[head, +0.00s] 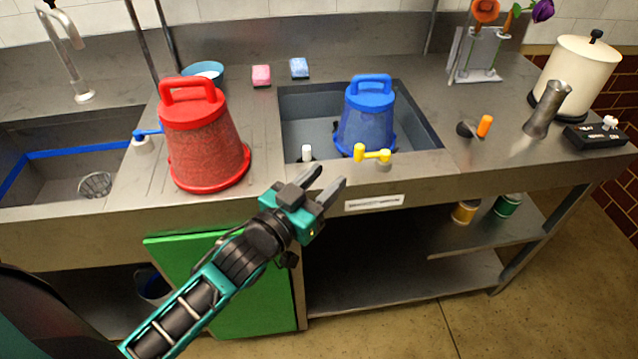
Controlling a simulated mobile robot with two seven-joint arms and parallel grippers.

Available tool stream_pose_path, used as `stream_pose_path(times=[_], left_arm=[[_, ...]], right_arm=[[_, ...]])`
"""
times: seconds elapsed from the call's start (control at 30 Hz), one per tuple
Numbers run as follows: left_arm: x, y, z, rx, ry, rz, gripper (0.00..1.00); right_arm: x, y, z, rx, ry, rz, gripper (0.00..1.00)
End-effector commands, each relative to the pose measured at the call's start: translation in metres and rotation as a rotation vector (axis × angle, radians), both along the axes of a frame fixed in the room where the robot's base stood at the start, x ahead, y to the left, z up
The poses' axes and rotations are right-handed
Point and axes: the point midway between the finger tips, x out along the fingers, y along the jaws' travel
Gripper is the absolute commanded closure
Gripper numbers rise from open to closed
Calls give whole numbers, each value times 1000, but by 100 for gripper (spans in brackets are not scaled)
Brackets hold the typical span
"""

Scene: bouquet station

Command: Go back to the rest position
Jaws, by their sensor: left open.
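My left gripper (322,187) is open and empty. It is in front of the steel counter's front edge, its fingers pointing toward the basin with the blue bucket. The gripper appears apart from the counter and the things on it. My left arm comes in from the lower left. My right gripper is not in view.
A red lidded bucket (203,140) stands on the counter (222,203), left of the middle basin. A blue lidded bucket (367,118) stands in that basin. A yellow tap handle (372,153) is at the basin's front edge. A green cabinet door (215,272) is below. Floor at right is clear.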

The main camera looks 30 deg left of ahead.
Motion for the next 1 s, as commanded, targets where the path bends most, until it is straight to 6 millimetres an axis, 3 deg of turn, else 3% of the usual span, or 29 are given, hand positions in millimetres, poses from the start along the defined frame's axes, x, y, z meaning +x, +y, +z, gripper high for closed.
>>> stream_pose_path(times=[0.17,0.7,0.77,0.87,1.0], left_arm=[[-9,2,0,0,0,0,57],[-11,2,-5,2,14,2,57],[-17,2,-19,10,55,9,57],[-37,1,-61,41,185,25,57],[-81,-4,-124,94,396,27,57]], right_arm=[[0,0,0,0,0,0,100],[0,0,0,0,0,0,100],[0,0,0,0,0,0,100],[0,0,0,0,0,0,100],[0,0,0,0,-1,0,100]])
